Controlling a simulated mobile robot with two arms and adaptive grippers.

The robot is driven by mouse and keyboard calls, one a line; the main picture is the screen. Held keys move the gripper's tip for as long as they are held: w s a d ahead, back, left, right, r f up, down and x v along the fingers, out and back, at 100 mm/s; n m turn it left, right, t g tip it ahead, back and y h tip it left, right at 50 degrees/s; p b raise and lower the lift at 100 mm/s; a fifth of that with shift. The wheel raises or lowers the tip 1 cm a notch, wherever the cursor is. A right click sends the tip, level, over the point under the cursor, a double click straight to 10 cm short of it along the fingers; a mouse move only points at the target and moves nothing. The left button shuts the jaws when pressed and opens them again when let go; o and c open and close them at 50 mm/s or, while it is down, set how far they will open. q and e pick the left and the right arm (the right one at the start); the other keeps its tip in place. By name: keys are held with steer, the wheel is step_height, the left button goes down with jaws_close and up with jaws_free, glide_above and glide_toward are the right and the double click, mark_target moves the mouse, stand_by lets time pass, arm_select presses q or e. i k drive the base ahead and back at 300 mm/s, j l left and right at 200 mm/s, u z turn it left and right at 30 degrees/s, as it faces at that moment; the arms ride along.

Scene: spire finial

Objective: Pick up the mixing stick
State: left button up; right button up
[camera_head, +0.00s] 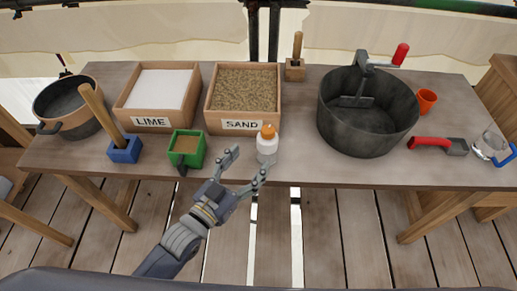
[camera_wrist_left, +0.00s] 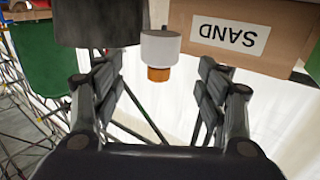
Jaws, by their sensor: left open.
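Two wooden sticks show in the head view, and I cannot tell which is the mixing stick. A long thick stick (camera_head: 97,108) leans up to the left out of a blue block (camera_head: 124,151) at the table's front left. A shorter stick (camera_head: 297,46) stands upright in a wooden block (camera_head: 295,71) at the back. My left gripper (camera_head: 246,165) is open and empty at the front edge, between the green box and the white bottle, well right of the blue block. Neither stick is seen in the left wrist view. My right gripper is not in view.
A green box (camera_head: 187,146) with a dark handle and a white bottle (camera_head: 267,151) with an orange cap stand near my left gripper. Behind are the lime box (camera_head: 154,124) and sand box (camera_head: 242,125). A large dark pot (camera_head: 360,134) stands right; a pan (camera_head: 64,121) stands far left.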

mark_target(85, 89)
steer(key=u, duration=1.3)
